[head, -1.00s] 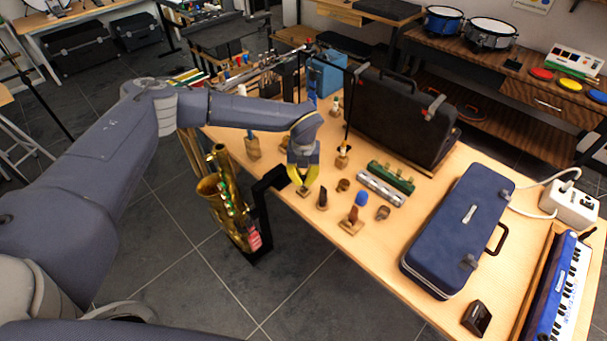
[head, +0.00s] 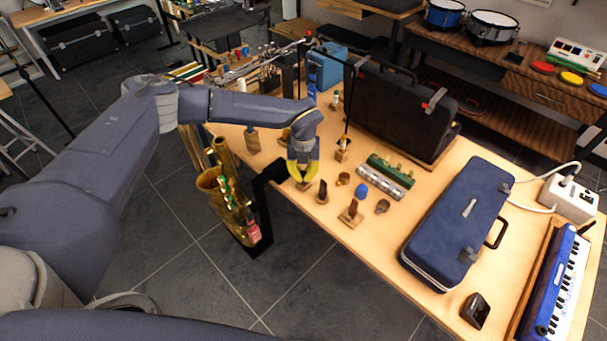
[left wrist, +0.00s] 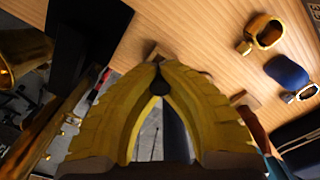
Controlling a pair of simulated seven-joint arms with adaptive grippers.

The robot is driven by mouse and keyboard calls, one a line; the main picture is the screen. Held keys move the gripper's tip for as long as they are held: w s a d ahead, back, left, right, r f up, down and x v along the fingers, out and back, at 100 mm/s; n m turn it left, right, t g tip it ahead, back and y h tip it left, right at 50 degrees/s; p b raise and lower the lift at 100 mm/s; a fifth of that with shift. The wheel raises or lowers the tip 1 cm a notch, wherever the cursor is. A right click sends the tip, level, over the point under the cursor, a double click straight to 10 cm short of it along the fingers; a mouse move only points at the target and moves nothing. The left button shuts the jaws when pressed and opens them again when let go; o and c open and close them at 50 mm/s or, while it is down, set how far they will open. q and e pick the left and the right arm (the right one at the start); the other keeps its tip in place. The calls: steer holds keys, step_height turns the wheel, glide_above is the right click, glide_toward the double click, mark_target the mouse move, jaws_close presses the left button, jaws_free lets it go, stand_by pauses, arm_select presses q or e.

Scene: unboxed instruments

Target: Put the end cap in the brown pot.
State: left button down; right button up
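My left gripper (head: 303,183) is low over the table's near edge, its yellow fingers bent together. In the left wrist view its fingertips (left wrist: 158,72) meet around a small dark piece (left wrist: 158,86), which looks like the end cap. A small wooden block (head: 303,188) sits right below the tips. I cannot surely pick out the brown pot; two small brown round pieces stand to the right, one nearer (head: 343,179) and one further right (head: 382,206). My right gripper is not in view.
A dark upright piece (head: 322,192) and a blue-topped piece on a wooden stand (head: 352,214) are close right of the gripper. A saxophone (head: 229,200) stands off the table's near side. A black case (head: 400,112) and a blue case (head: 460,225) fill the right.

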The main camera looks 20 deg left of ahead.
arm_select(q)
steer(key=shift+f, duration=1.3)
stand_by(2.0)
stand_by(0.4)
steer(key=c, duration=1.5)
jaws_free()
steer(key=shift+r, duration=0.1)
step_height(320, 180, up, 12)
steer(key=shift+f, duration=0.1)
